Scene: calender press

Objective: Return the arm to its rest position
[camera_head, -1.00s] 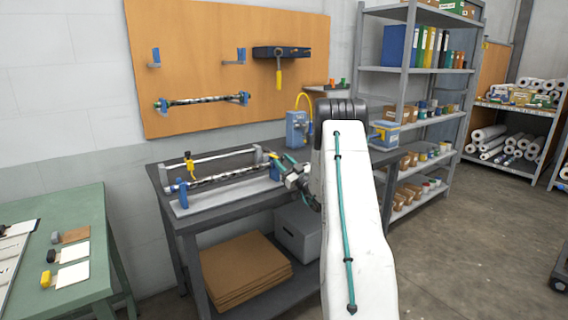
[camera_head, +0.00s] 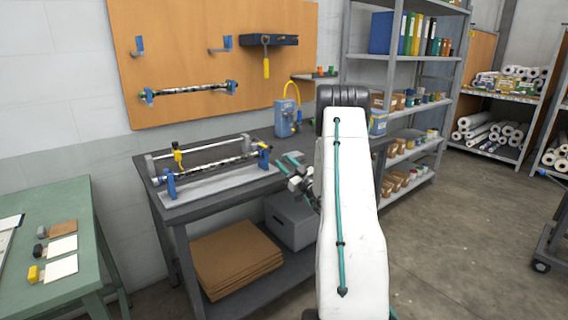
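My white arm (camera_head: 347,210), with a teal cable along it, rises from the bottom of the head view and is folded at a dark joint. My gripper (camera_head: 292,161) shows left of the arm, pointing up and left, with teal fingertips. It appears near the right end of the bench, right of the roller fixture. No held object shows in it. Its wrist is partly hidden behind my arm, and the finger gap is too small to judge.
The grey workbench (camera_head: 190,222) carries a roller fixture (camera_head: 225,182) and a blue device (camera_head: 287,118) with a yellow hose. A green table (camera_head: 75,210) stands left, grey shelving (camera_head: 398,72) behind right, and a trolley (camera_head: 541,266) at the right edge. Floor right of my arm is clear.

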